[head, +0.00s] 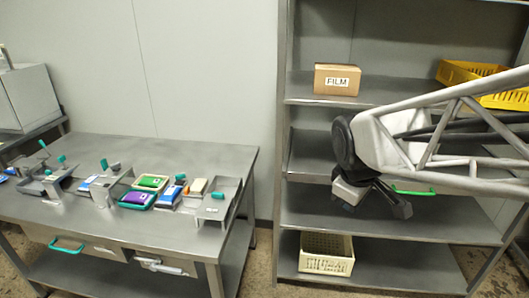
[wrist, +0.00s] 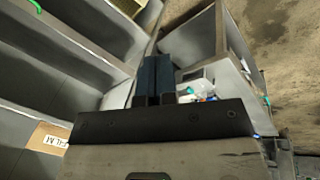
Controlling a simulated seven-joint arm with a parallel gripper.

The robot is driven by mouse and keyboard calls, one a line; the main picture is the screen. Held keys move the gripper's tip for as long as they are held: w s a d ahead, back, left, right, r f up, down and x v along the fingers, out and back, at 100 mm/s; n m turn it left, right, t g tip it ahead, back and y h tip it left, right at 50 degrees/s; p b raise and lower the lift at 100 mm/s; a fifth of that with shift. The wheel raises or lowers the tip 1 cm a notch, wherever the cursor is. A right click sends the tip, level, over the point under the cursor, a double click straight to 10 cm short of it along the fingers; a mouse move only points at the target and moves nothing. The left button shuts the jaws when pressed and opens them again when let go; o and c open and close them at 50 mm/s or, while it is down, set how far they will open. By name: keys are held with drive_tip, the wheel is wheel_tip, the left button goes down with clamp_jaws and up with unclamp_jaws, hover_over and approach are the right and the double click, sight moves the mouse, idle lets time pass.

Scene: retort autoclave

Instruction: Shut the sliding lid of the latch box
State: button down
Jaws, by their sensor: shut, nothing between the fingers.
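My gripper (head: 372,200) hangs in front of the shelf rack, to the right of the table and well apart from it. In the wrist view its two dark fingers (wrist: 154,80) are together with nothing between them. I cannot tell for certain which thing is the latch box. Several grey metal fixtures with teal knobs, one of them a fixture (head: 110,185) near the table's middle, stand on the left and middle of the table. An open grey tray-like holder (head: 222,205) stands at the table's right end. The lid's position is too small to make out.
The steel table (head: 170,224) also bears a green pack (head: 150,182), a purple pack (head: 137,199) and blue packs. A drawer with a green handle (head: 66,247) is under it. The rack holds a FILM carton (head: 337,80), a yellow crate (head: 470,75) and a cream basket (head: 326,255).

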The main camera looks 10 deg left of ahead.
drive_tip(key=w+a+f+n, duration=0.3)
drive_tip(key=w+a+n, duration=0.4)
drive_tip(key=a, duration=0.3)
drive_tip(key=w+a+f+n, duration=0.3)
drive_tip(key=w+a+n, duration=0.3)
drive_tip(key=w+a, duration=0.3)
drive_tip(key=w+a+f+n, duration=0.1)
drive_tip(key=a+f+n, duration=0.2)
drive_tip(key=a, duration=0.4)
drive_tip(key=w+a+f+n+t, duration=0.1)
drive_tip(key=a+f+n, duration=0.2)
drive_tip(key=a+n, duration=0.2)
drive_tip(key=w+a+f+n, duration=0.1)
drive_tip(key=a+f+n, duration=0.2)
drive_tip(key=a, duration=0.7)
drive_tip(key=shift+a+f+n+y, duration=0.15)
drive_tip(key=shift+f+n+y, duration=0.2)
drive_tip(key=shift+n, duration=0.15)
drive_tip(key=shift+f, duration=0.1)
approach(218, 200)
drive_tip(key=f, duration=0.1)
drive_tip(key=s+f, duration=0.1)
drive_tip(key=f, duration=0.1)
drive_tip(key=s+f, duration=0.1)
drive_tip(key=f, duration=0.1)
drive_tip(key=shift+a, duration=0.1)
drive_tip(key=shift+w, duration=1.95)
